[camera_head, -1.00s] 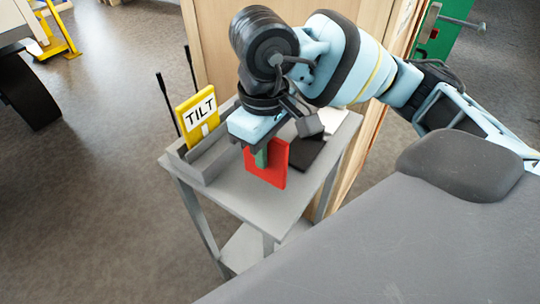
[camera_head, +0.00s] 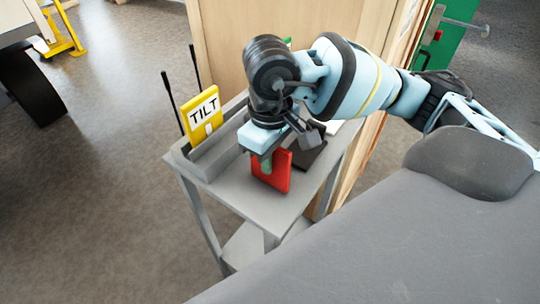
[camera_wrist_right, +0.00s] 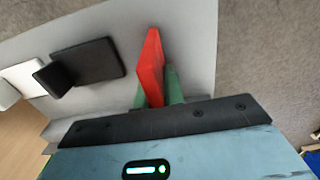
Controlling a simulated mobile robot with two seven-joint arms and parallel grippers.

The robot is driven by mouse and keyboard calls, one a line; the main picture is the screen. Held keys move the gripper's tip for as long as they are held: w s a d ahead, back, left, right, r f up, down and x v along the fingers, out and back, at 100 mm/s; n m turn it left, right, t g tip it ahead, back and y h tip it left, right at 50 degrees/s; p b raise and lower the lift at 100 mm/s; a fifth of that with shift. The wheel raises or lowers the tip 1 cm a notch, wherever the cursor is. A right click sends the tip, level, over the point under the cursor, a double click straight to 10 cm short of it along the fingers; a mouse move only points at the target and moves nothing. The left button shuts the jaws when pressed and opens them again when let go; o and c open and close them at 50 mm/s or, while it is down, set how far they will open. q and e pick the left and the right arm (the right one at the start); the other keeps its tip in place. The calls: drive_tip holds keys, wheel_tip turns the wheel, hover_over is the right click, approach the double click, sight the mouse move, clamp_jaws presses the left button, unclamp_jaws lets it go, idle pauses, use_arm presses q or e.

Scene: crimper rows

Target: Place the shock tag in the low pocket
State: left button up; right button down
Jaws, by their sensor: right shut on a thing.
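A red tag (camera_head: 272,171), its face too turned to read, is held by my right gripper (camera_head: 266,160), which is shut on it. In the right wrist view the red tag (camera_wrist_right: 151,65) stands out between the green fingers of the gripper (camera_wrist_right: 156,88). The tag is to the right of a grey holder (camera_head: 212,162) on the small grey stand, apart from it. A yellow tag marked TILT (camera_head: 203,114) stands upright in the holder. The inside of the low pocket cannot be made out. My left gripper is not in view.
The grey stand's top (camera_head: 235,192) is bare in front. Two thin black rods (camera_head: 171,103) rise behind the holder. A wooden panel stands behind.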

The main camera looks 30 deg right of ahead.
drive_tip(key=c, duration=1.5)
unclamp_jaws()
wheel_tip(320, 180, up, 12)
drive_tip(key=shift+r, duration=0.1)
